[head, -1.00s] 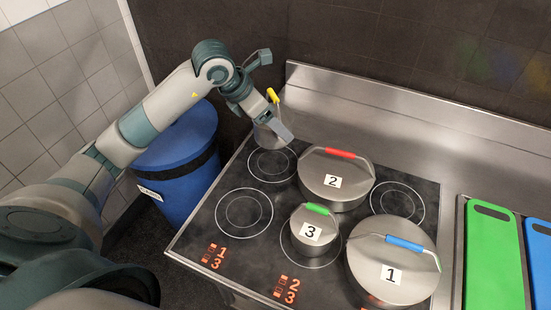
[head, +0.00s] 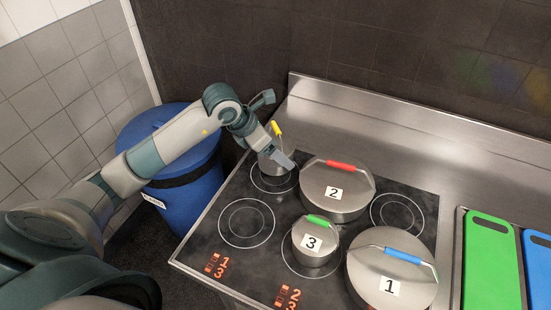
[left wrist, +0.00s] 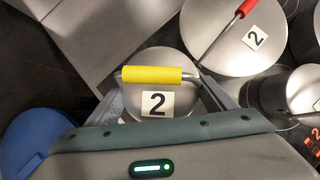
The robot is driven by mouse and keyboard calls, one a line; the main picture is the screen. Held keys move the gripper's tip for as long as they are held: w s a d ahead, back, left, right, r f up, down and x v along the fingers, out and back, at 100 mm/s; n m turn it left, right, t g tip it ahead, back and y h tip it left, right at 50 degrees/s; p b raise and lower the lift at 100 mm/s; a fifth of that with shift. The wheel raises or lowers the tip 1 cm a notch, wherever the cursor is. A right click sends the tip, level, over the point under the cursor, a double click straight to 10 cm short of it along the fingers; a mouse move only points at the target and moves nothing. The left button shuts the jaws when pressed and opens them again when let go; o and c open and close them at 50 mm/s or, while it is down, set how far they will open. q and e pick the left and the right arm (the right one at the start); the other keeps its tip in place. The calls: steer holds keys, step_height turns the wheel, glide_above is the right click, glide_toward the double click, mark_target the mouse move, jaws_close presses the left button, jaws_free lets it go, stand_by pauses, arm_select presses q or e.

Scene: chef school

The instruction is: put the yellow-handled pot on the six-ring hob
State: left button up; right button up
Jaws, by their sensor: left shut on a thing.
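The yellow-handled pot (head: 268,165) is small and grey, and is at the back-left ring of the six-ring hob (head: 210,238). I cannot tell whether its base touches the glass. In the left wrist view its yellow handle (left wrist: 155,74) lies across the lid, beside a label 2. My left gripper (head: 276,148) is shut on this pot, with its fingers (left wrist: 162,98) on either side; it hides part of the pot in the head view. My right gripper is not in view.
A red-handled pot (head: 334,195) stands close right of the yellow one. A green-handled pot (head: 312,251) and a blue-handled pot (head: 385,270) stand nearer the front. The front-left ring (head: 246,222) and back-right ring (head: 397,212) are bare. A blue bin (head: 185,200) stands left.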

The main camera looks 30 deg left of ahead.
arm_select(q)
steer(key=shift+f+p, duration=0.8)
steer(key=shift+f, duration=1.25)
steer(key=o, duration=1.3)
steer(key=shift+f, duration=0.1)
steer(key=shift+c, duration=0.2)
